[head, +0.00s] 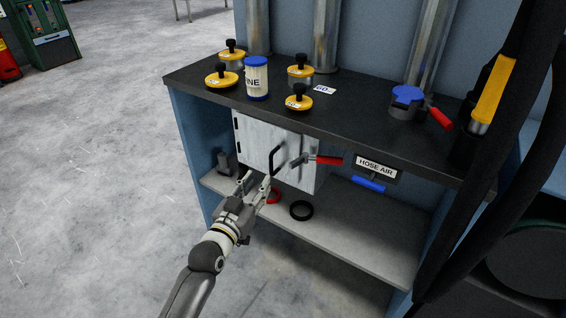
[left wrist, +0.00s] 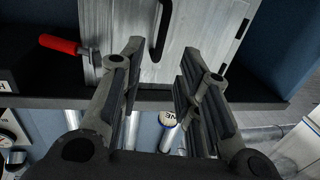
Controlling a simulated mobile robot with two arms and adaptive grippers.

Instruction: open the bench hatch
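The bench hatch (head: 254,141) is a pale metal door on a box under the dark bench top. It looks shut, with dark hinges on its left edge. Its black bar handle (head: 278,160) is on the right part; the handle also shows in the left wrist view (left wrist: 160,30). A latch with a red lever (head: 325,160) sits right of the handle, lever pointing right. My left gripper (head: 258,184) is open and empty, in front of and below the hatch. In the wrist view the handle lies beyond the gap between its fingers, apart from them. My right gripper is not in view.
On the bench top (head: 350,119) stand several yellow-and-black knobbed weights, a white can with a blue lid (head: 257,79) and a blue-capped fitting (head: 407,98). The lower shelf (head: 355,230) holds a black ring (head: 301,210) and a red ring. Thick black hoses hang at right. Floor at left is clear.

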